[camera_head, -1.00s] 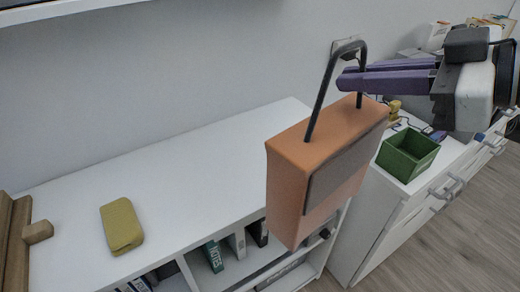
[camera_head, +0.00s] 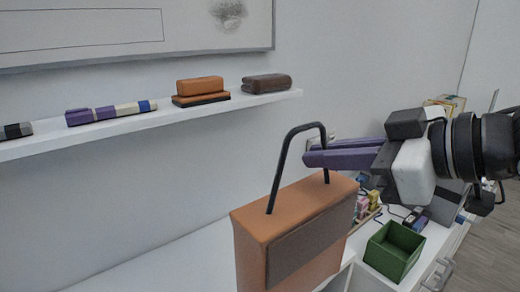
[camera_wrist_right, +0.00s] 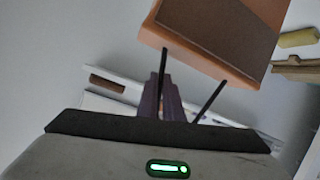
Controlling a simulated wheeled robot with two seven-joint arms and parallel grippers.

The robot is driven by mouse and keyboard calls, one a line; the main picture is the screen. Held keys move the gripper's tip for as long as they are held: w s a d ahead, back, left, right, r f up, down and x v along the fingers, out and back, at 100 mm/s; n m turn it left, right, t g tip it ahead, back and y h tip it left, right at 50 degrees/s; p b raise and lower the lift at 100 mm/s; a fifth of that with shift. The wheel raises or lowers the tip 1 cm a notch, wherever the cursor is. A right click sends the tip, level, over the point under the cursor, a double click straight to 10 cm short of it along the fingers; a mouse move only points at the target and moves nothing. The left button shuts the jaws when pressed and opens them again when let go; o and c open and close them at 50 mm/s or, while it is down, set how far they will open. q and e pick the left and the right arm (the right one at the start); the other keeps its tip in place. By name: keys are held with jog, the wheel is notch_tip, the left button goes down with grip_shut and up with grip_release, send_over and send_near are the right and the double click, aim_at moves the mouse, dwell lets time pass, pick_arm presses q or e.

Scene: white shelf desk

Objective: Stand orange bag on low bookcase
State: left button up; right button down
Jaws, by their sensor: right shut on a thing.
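The orange bag (camera_head: 290,225) has a black arched handle and a brown panel on its front face. It hangs upright in the head view, and its bottom is cut off by the lower edge. My right gripper (camera_head: 312,157) has purple fingers and is shut on the handle. The bag (camera_wrist_right: 215,35) also shows in the right wrist view, beyond the purple fingers (camera_wrist_right: 160,98). The white top of the low bookcase (camera_head: 170,262) lies behind and to the left of the bag. I cannot tell whether the bag touches it. My left gripper is not in view.
A wall shelf (camera_head: 150,118) above the bookcase holds markers, an orange eraser-like block (camera_head: 200,90) and a dark brown case (camera_head: 267,83). A green open box (camera_head: 393,250) and small items stand on the white cabinet at right. The visible bookcase top is clear.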

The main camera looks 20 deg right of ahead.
jog(key=w+a+p, duration=0.5)
jog(key=w, duration=0.9)
notch_tip(320, 180, down, 7)
jog(key=b, duration=0.1)
dwell(0.3)
jog(key=c, duration=2.3)
grip_release()
jog(key=shift+f, duration=0.15)
jog(key=o, duration=0.3)
jog(key=shift+o, duration=0.4)
